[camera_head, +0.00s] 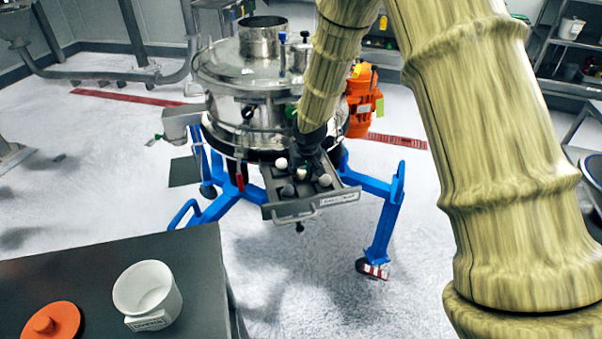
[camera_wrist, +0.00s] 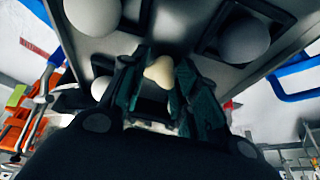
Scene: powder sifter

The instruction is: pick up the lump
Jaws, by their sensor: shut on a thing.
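A cream-coloured lump (camera_wrist: 160,72) sits between the fingers of my gripper (camera_wrist: 155,82) in the wrist view. The fingers are shut on it. In the head view my gripper (camera_head: 302,170) points down at the tray (camera_head: 292,209) on the sifter's front, and the cream lump (camera_head: 301,174) shows small between the fingertips. The tray has square recesses. A white lump (camera_head: 281,162), a pale lump (camera_head: 325,180) and a dark grey lump (camera_head: 287,190) rest in it around my gripper. I cannot tell whether the held lump still touches the tray.
The steel sifter (camera_head: 225,70) stands on a blue wheeled frame (camera_head: 381,225) with an orange motor (camera_head: 362,100). A dark table (camera_head: 190,262) at the lower left holds a white labelled cup (camera_head: 150,290), open at the top, and an orange lid (camera_head: 52,322). The floor between is clear.

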